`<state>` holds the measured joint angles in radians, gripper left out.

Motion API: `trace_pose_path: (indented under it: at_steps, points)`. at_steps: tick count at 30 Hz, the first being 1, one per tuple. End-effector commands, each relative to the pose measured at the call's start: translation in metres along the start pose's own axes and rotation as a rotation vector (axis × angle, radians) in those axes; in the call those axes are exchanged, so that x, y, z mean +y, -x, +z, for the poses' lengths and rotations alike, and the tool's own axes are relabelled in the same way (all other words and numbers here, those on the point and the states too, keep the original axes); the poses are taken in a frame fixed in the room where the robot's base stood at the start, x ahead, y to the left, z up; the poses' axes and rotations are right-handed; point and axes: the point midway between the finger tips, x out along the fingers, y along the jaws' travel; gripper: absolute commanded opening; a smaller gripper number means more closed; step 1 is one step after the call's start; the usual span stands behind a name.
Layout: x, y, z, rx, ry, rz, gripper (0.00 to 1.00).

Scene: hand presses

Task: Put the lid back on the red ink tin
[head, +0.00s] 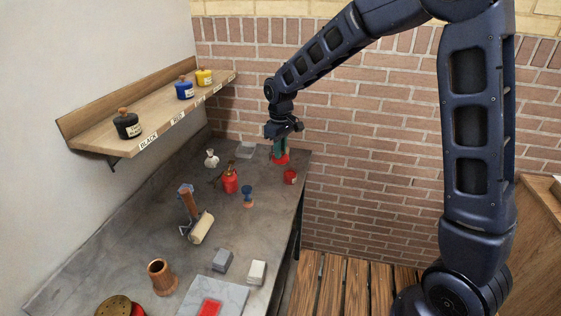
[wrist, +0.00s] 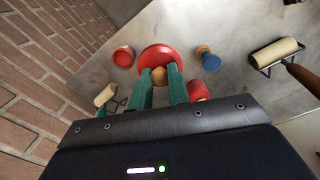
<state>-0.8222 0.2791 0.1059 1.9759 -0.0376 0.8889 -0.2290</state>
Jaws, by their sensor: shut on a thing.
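My gripper (head: 280,150) is shut on the knob of a red lid (head: 281,159) near the far right end of the bench. In the wrist view, the green fingers (wrist: 160,80) pinch the wooden knob (wrist: 159,74), with the red lid (wrist: 160,55) spread around it. The red ink tin (head: 290,176) stands on the bench just in front and to the right of the lid. It also shows in the wrist view (wrist: 123,56), left of the lid and apart from it. The lid looks roughly level; its exact height above the bench is unclear.
A red can (head: 229,181) and a blue-and-wood tool (head: 248,195) stand nearby. A cream roller (head: 202,228) lies further forward. A wall shelf (head: 151,115) holds black (head: 127,125), blue (head: 185,89) and yellow (head: 204,77) tins. The brick wall (head: 375,150) lies behind.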

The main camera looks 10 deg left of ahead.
Motion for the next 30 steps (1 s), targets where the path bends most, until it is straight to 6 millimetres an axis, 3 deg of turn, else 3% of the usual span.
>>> trace_pose_path:
  at_steps: [5,18,30]
  points:
    - [0.011,0.001,-0.004,-0.001,-0.003,0.000,0.00]
    - [0.094,-0.062,-0.027,-0.001,-0.004,0.000,0.00]
    - [0.105,-0.084,-0.030,0.000,-0.001,0.000,0.00]
